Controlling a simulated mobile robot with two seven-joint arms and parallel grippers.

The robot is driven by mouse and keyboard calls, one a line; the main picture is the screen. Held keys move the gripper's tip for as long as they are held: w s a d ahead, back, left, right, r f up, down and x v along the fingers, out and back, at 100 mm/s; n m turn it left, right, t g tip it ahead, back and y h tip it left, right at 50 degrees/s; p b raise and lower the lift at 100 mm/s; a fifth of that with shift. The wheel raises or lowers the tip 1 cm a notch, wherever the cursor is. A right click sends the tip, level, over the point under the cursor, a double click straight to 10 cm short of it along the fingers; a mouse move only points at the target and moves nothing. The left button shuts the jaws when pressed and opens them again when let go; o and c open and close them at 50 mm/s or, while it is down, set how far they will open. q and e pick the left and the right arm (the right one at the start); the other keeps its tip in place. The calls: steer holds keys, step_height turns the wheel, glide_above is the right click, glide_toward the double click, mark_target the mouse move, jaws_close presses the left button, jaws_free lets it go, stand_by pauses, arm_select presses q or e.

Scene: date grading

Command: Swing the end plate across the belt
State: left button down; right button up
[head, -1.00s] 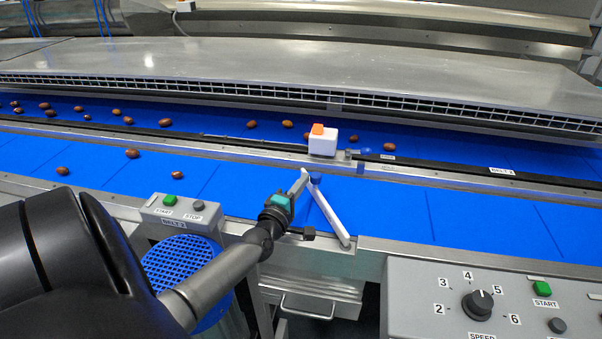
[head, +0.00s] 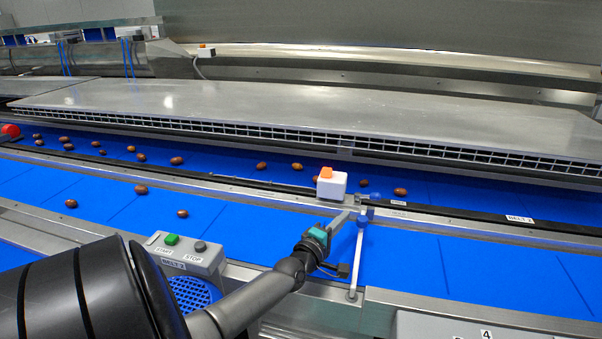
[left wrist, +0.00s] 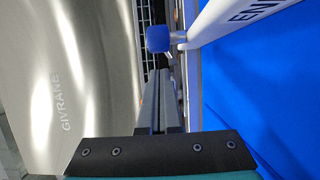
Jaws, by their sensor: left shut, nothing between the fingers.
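The end plate (head: 357,258) is a narrow white bar, hinged at the near edge of the front belt. It reaches nearly straight across the belt, its free end by the middle rail. Lettering beginning "EN" shows on the plate in the left wrist view (left wrist: 238,18). A blue knob (left wrist: 158,38) is at its end. My left gripper (head: 345,215) is shut and empty, on the left side of the plate's free end by the knob; I cannot tell whether they touch. The shut fingers (left wrist: 159,100) also show in the left wrist view. My right gripper is not in view.
A white box with an orange top (head: 331,185) stands on the middle rail close behind my gripper. Brown dates lie on the blue belts, mostly left of the plate. A START/STOP box (head: 185,252) stands at the near edge. The front belt right of the plate is clear.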

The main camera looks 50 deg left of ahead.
arm_select(q)
steer(key=shift+w+d, duration=0.25)
steer(key=shift+w, duration=0.1)
stand_by(0.3)
steer(key=shift+s+d, duration=0.2)
steer(key=shift+s, duration=0.45)
steer(key=p+v, duration=0.2)
steer(key=v, duration=1.2)
